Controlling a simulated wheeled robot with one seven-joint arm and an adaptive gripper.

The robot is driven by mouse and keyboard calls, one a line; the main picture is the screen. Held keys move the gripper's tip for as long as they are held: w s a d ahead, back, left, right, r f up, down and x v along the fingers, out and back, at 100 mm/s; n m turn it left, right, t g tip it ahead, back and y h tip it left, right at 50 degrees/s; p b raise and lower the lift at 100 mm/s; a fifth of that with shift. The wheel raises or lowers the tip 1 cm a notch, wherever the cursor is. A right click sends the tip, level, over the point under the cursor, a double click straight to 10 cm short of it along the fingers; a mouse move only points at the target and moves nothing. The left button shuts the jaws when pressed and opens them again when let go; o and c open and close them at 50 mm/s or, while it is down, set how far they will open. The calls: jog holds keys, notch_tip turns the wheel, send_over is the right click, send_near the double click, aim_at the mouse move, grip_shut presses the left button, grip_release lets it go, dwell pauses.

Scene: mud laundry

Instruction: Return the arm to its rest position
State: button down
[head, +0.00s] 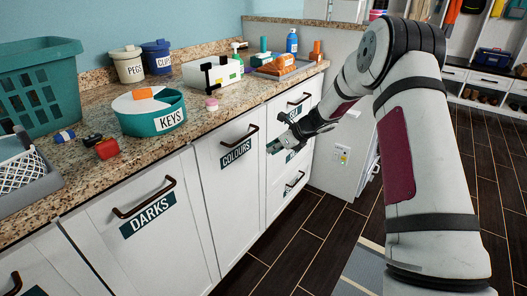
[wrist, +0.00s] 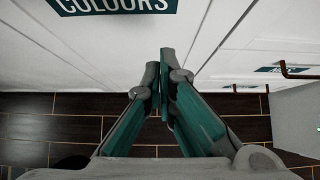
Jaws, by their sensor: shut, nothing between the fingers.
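My arm (head: 415,150) reaches from the right side of the head view over toward the cabinet fronts. My gripper (head: 275,147) is at its end, in front of the cabinets near the "COLOURS" front (head: 236,151). In the wrist view, my gripper (wrist: 163,65) has its green fingers together, shut and empty. The "COLOURS" label (wrist: 115,5) shows above the fingers there, with the dark floor (wrist: 60,125) below. Whether the fingertips touch the cabinet cannot be told.
The granite counter (head: 85,170) holds a green basket (head: 40,85), a "KEYS" tub (head: 148,112) and several bottles and boxes. Bar handles (head: 145,199) stick out from the cabinet fronts. A white cabinet (head: 335,155) stands behind my forearm. Tiled floor (head: 300,250) lies open below.

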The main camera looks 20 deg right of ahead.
jog(key=s+a+r+n+g, duration=0.1)
jog(key=s+a+r+n, duration=0.2)
jog(key=s+r+n, duration=0.35)
jog(key=s+a+r+n+g, duration=0.2)
jog(key=s+a+r+n, duration=0.2)
jog(key=s+r, duration=0.6)
jog(key=s+a+r+n+g, duration=0.1)
jog(key=s+a+r+n, duration=0.3)
jog(key=s, duration=0.7)
jog(key=s+d+n+g+h+p, duration=0.1)
jog(key=s+d+n+h, duration=0.2)
jog(key=s+n, duration=0.8)
jog(key=s+d+n+g+h, duration=0.1)
jog(key=s+d+n+h, duration=0.2)
jog(key=s, duration=1.6)
notch_tip(320, 180, up, 20)
jog(key=t+p, duration=0.3)
jog(key=p, duration=1.4)
jog(key=shift+w+p, duration=0.25)
jog(key=shift+p, duration=0.1)
jog(key=shift+a, duration=0.1)
